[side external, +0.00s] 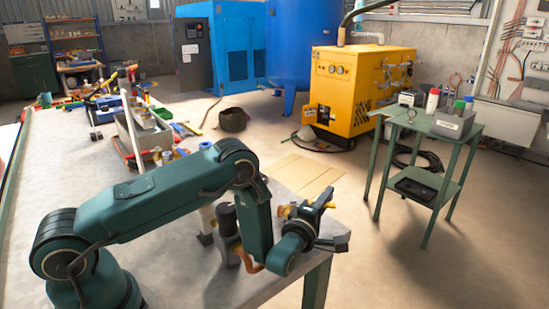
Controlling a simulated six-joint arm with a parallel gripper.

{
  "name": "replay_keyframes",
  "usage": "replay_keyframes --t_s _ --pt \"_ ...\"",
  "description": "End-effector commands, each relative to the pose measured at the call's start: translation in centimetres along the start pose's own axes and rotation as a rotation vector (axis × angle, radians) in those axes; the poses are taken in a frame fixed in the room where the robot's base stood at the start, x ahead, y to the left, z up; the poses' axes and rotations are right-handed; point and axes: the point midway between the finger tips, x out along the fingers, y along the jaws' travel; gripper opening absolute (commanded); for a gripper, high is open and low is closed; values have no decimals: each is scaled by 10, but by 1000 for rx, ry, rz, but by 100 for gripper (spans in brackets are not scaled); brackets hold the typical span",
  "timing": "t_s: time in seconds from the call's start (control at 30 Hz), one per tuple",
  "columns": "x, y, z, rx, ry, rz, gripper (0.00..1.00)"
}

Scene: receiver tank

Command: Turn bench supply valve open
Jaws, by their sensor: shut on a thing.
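My gripper (316,212) is at the right end of the grey workbench (190,188), close to the bench top. A small yellow part, which looks like the handle of the bench supply valve (287,210), shows at the left side of my gripper. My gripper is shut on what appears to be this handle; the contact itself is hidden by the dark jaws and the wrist. A dark upright fitting (227,219) and a copper-coloured pipe (249,263) stand just left of my forearm. The handle's exact angle cannot be told.
Tools and a grey bin (143,135) fill the bench's far end. A green side table (425,130) stands right, with a grey box (453,122) on it. A yellow compressor (350,90) and blue tank (293,45) stand behind.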

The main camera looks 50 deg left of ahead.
Motion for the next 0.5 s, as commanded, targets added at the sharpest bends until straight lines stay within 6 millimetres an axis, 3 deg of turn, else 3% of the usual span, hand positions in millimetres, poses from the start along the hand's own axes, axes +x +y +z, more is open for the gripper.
replay_keyframes --t_s 0.33,0.4,0.5 --pt "-1 0 1 -1 -13 1 0" --pt "-1 0 1 -1 -12 1 37" --pt "-1 0 1 -1 -12 1 40"
